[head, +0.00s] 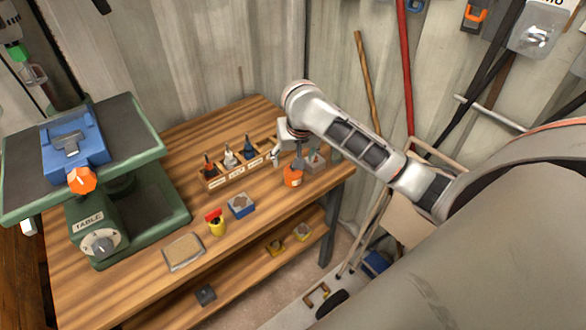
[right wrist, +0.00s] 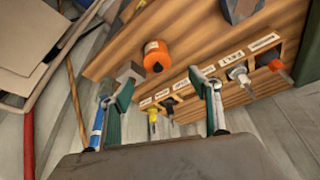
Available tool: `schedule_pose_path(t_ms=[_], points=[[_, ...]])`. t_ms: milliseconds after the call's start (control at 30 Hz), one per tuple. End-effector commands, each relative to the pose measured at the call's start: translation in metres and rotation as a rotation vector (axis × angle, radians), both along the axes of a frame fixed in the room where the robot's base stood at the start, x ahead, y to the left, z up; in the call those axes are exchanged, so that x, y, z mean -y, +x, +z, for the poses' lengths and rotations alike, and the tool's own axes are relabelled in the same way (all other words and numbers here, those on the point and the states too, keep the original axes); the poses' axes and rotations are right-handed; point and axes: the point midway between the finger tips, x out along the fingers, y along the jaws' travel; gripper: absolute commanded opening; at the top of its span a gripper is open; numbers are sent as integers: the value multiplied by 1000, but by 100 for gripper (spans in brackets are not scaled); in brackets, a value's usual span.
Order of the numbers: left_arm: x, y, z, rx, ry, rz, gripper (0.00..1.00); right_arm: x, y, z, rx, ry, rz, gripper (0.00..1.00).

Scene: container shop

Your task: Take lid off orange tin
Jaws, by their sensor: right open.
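The orange tin (head: 292,178) stands on the wooden workbench, near its right end and beside the labelled tool rack. It also shows in the right wrist view (right wrist: 157,52), with a dark spot on it. I cannot make out a separate lid edge. My right gripper (head: 288,155) hangs just behind the tin. In the right wrist view its two fingers (right wrist: 163,80) are spread wide with nothing between them, and the tin lies beyond the tips, apart from them. My left gripper is not in view.
A labelled wooden rack (head: 236,172) with several small tools stands left of the tin. A grey block (head: 315,160) is close on the tin's right. A blue box (head: 240,206), a yellow-and-red item (head: 216,224) and a green machine (head: 130,215) stand further left.

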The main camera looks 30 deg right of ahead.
Motion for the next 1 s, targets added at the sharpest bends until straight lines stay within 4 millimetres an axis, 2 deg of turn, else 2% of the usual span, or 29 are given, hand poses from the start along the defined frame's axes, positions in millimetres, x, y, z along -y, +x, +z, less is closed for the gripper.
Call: schedule_pose_path(t_ms=[367, 633, 967, 1000], points=[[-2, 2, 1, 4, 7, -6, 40, 9, 12, -27, -4, 1, -19, 62], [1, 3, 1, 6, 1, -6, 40, 15, 24, -62, -5, 0, -17, 62], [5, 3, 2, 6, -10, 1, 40, 16, 27, -68, -2, 1, -15, 62], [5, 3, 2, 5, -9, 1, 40, 16, 27, -68, -2, 1, -15, 54]])
